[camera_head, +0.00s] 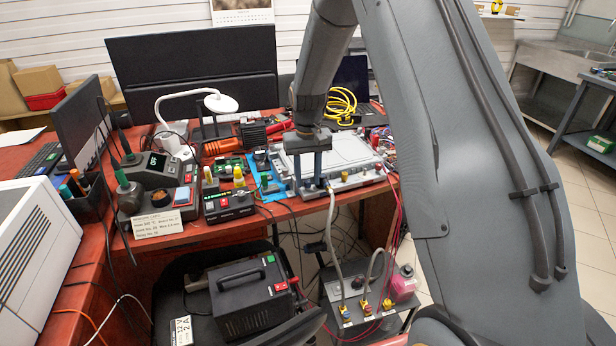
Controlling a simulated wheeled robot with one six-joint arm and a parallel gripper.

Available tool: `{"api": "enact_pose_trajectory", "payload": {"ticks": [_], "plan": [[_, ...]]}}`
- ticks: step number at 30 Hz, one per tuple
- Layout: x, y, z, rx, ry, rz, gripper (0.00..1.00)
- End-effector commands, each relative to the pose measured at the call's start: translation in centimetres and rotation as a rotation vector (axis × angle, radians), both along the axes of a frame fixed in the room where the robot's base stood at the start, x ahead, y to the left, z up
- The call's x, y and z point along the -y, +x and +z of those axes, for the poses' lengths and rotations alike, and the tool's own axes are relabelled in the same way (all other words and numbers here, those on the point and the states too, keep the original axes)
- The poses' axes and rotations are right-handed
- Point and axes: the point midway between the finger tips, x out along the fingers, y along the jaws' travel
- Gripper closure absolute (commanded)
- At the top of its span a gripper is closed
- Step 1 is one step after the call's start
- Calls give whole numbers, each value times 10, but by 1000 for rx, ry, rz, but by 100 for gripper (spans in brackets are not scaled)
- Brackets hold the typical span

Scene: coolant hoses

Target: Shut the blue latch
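My gripper (309,188) points down at the front edge of the flat grey metal unit (350,150) on the red bench. Its two dark fingers stand apart with a visible gap, and I make out nothing held between them. A grey hose (334,235) runs from a fitting at the unit's front edge, just right of the fingertips, down to a grey box (352,325) below. That box has several ports with small blue, yellow and red parts. A small blue part (346,317) shows at its left port. Whether this is the blue latch, and whether it is open, is too small to tell.
A pink bottle (404,283) stands at the box's right. A black power supply (250,297) sits on a chair at lower left. Instruments, a white lamp (217,103) and loose cables crowd the bench left of my gripper. My arm hides much of the right side.

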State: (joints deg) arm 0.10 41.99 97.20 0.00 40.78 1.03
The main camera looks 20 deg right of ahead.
Motion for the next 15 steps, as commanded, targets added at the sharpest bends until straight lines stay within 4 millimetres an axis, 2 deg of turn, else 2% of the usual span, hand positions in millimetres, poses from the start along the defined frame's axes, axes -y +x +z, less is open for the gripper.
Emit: {"api": "enact_pose_trajectory", "payload": {"ticks": [2,3,9,15], "plan": [[0,0,0,0,0,0,66],[0,0,0,0,0,0,69],[0,0,0,0,0,0,100],[0,0,0,0,0,9,100]]}}
